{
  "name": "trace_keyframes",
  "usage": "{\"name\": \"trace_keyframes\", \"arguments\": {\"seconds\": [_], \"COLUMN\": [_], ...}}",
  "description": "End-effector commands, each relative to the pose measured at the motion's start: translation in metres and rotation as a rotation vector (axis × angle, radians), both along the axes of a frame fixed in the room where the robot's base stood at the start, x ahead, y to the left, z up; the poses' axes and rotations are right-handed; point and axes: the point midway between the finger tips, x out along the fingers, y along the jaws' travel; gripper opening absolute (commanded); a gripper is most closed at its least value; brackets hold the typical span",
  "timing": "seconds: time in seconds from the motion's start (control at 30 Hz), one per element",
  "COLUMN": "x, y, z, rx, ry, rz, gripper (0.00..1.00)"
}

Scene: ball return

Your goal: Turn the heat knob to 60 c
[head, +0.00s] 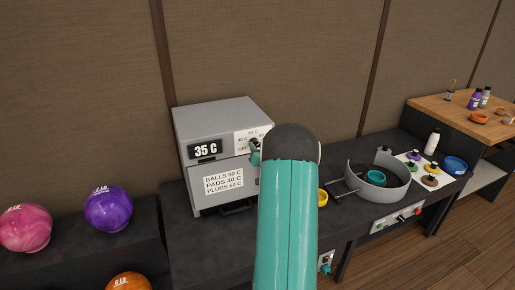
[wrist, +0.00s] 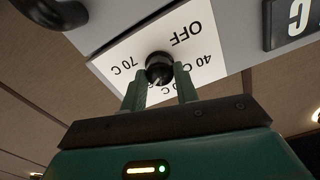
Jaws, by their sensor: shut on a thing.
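The heat knob (wrist: 159,67) is small, round and black, on a white dial plate (wrist: 195,40) that appears upside down in the wrist view. OFF, 40 C and 70 C can be read there; my fingers partly cover the other marks. My gripper (wrist: 160,82) is shut on the knob, one finger on each side. I cannot tell which mark the knob points to. In the head view the dial plate (head: 246,138) is on the front of the grey heater box (head: 220,112), partly hidden by my arm. The box's display (head: 205,149) reads 35 C.
A label (head: 223,183) on the box reads balls 50 C, pads 40 C, plugs 60 C. A round grey tub (head: 378,190) stands right of my arm. Bowling balls (head: 108,209) lie at the left. A wooden table (head: 465,115) stands at the far right.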

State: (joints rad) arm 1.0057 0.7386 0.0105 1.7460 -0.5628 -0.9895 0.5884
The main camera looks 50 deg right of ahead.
Motion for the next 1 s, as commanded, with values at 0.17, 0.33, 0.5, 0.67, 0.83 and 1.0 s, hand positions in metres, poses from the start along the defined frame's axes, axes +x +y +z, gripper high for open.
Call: {"name": "trace_keyframes", "arguments": {"seconds": [0.17,0.33,0.5,0.67,0.83,1.0], "x": [-0.001,0.000,0.000,-0.005,-0.025,-0.058], "y": [0.000,0.000,0.000,0.002,0.015,0.033], "z": [0.000,0.000,0.000,0.000,0.001,0.000], "rx": [-0.001,-0.001,-0.001,-0.001,0.000,0.001], "ry": [0.001,0.001,0.001,0.001,0.000,0.002], "rz": [-0.001,-0.001,-0.001,-0.001,-0.002,-0.004], "gripper": [0.07,0.52,0.52,0.52,0.52,0.52]}}
